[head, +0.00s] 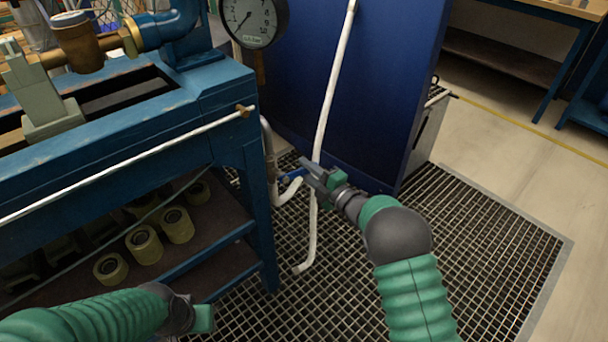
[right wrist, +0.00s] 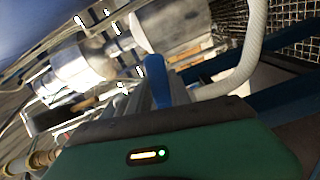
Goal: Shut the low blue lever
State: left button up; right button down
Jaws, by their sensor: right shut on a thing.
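The low blue lever (head: 291,175) sits on the pipework beside the bench leg, low above the floor grating. My right gripper (head: 307,170) reaches it from the right and is shut on it; its fingers hide part of the lever in the head view. In the right wrist view the blue lever (right wrist: 156,80) stands up between the fingers, with metal pipe fittings (right wrist: 85,65) behind it. My left gripper (head: 204,318) is at the bottom left of the head view, apart from the lever. Its fingers do not show clearly.
A white pipe (head: 333,85) rises close beside my right gripper. A blue panel (head: 385,90) stands behind. The grating (head: 480,250) at right is clear.

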jog(key=shift+r+n, duration=0.7)
jog(key=shift+n, duration=0.6)
jog(key=c, duration=1.5)
grip_release()
jog(key=shift+c, duration=0.2)
jog(key=o, duration=0.3)
jog(key=shift+r, duration=0.15)
jog(key=shift+o, duration=0.2)
jog(key=p+v, duration=0.6)
jog(key=v, duration=1.1)
